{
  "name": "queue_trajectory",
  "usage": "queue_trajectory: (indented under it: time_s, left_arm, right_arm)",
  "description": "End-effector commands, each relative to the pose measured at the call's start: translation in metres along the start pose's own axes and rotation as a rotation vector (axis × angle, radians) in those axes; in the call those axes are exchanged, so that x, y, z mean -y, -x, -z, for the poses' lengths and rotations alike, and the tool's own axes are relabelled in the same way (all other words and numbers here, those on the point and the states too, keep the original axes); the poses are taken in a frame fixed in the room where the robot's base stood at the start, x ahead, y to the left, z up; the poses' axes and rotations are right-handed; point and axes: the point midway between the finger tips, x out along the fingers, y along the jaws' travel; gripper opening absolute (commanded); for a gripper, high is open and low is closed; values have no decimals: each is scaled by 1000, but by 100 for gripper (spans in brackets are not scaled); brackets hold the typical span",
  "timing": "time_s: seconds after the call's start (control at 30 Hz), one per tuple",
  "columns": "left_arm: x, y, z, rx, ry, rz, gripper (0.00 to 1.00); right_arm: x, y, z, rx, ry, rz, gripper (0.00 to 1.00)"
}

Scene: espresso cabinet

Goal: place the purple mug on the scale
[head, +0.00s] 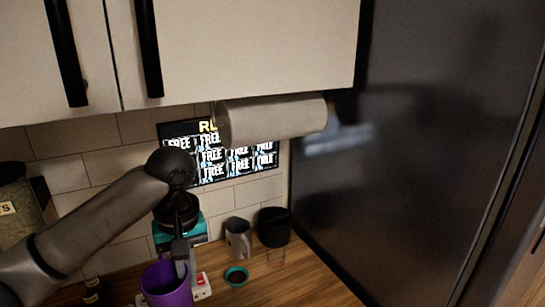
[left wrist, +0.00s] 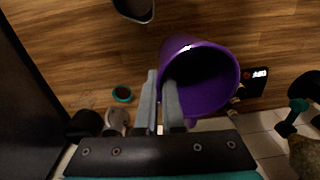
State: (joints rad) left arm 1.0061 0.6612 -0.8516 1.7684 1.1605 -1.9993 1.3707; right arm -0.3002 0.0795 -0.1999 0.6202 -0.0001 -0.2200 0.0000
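The purple mug (head: 166,290) is at the bottom of the head view, under my left gripper (head: 182,252). In the left wrist view the mug (left wrist: 212,92) has its opening toward the camera. The two fingers of my left gripper (left wrist: 161,98) are close together at its rim, one on each side of the wall, so the gripper looks shut on it. A flat black device with a lit white display (left wrist: 257,77), seemingly the scale, lies right beside the mug in that view, partly hidden by it. I cannot tell whether the mug touches anything below. My right gripper is not in view.
A grey mug (head: 238,238), a black container (head: 274,227) and a small teal-rimmed bowl (head: 236,276) stand to the right on the wooden counter. A white piece with a red switch (head: 201,285) lies beside the mug. A paper roll (head: 275,118) hangs above; a dark fridge (head: 420,150) bounds the right.

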Motion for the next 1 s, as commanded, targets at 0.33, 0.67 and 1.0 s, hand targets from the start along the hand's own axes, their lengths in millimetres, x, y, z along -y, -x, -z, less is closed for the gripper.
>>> queue_trajectory:
  time_s: [0.33,0.67,1.0]
  left_arm:
    - [3,-60,-36,-31,-248,-8,0]
    - [14,-106,-72,-22,-452,-1,0]
    - [19,-117,-85,-11,-514,3,0]
  right_arm:
    - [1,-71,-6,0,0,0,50]
    - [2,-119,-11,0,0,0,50]
    - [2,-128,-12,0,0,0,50]
